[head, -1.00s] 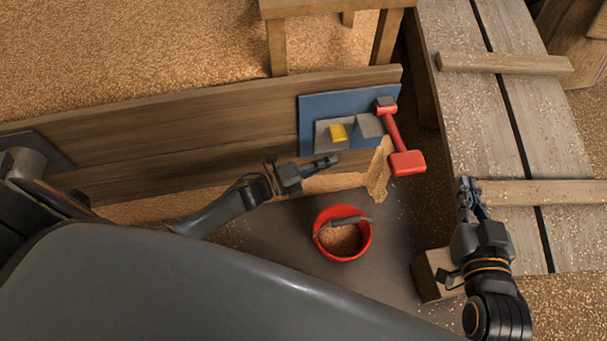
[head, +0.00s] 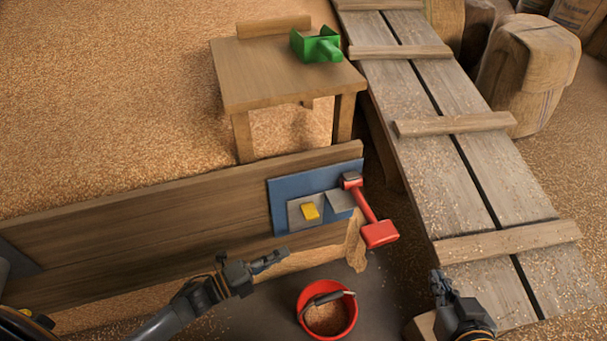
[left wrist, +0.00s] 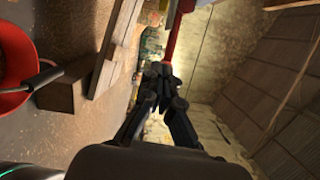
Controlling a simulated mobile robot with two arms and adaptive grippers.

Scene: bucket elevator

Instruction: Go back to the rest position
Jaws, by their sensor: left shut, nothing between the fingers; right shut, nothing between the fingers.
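My left gripper (head: 270,262) is shut and empty, in front of the plank wall and to the left of the red bucket. It also shows in the left wrist view (left wrist: 163,72), with its fingers together. My right gripper (head: 440,285) is shut and empty at the lower right, beside the foot of the ramp. The red bucket (head: 349,325) stands on the grey floor between the grippers, with grain inside and a dark handle across its top. Part of it shows at the left edge of the left wrist view (left wrist: 10,100).
A wooden table (head: 270,85) behind holds a green scoop (head: 318,46). A cleated ramp (head: 450,180) runs along the right, with sacks (head: 530,70) beyond.

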